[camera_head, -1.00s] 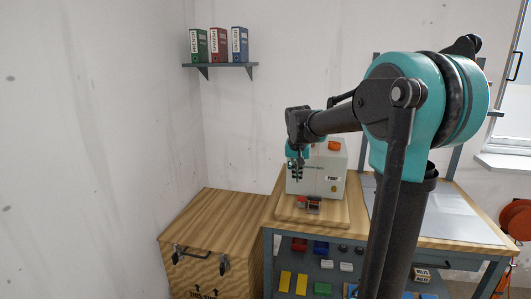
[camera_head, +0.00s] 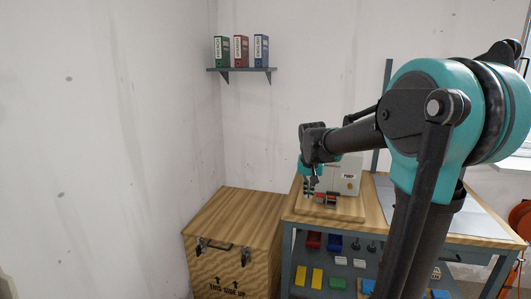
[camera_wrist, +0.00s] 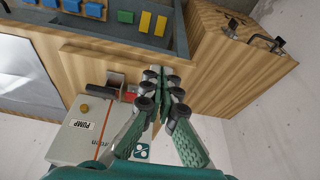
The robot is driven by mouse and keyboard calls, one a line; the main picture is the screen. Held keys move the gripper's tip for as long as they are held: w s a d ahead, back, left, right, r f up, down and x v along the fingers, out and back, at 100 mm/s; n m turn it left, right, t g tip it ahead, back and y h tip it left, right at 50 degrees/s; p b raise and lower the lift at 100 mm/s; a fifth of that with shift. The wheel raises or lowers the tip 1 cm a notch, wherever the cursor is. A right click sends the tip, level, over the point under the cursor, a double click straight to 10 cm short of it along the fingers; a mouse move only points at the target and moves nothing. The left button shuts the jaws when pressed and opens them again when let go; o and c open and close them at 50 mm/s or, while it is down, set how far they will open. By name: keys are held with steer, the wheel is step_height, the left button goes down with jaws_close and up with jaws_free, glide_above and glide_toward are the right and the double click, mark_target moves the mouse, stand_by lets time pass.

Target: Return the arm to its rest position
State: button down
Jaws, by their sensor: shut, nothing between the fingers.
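My arm reaches across the right of the head view, with its big teal joint nearest the camera. My gripper (camera_head: 311,193) points down in front of the plate processor (camera_head: 349,178), a light box on a wooden board on the bench. The wrist view shows my gripper (camera_wrist: 162,78) with its fingertips together and nothing held. The processor (camera_wrist: 78,138) lies left of the fingers there, with a PUMP label, a round orange-brown knob and a red and dark part at its front. My arm hides part of the processor in the head view.
The wooden bench (camera_head: 465,237) has a metal sheet on top and bins below. A wooden crate (camera_head: 232,232) with latches stands left of it. A shelf (camera_head: 242,70) with three binders hangs on the wall.

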steer(key=s+d+f+n, duration=0.1)
steer(key=s+f, duration=0.7)
steer(key=s, duration=0.4)
steer(key=s+d+f+n, duration=0.1)
steer(key=s+d+f, duration=0.1)
steer(key=s+f, duration=0.6)
steer(key=s, duration=0.5)
steer(key=shift+d+f+n+t+y, duration=0.15)
steer(key=shift+d+n+t+y, duration=0.15)
steer(key=shift+t+y, duration=0.1)
steer(key=shift+d, duration=0.1)
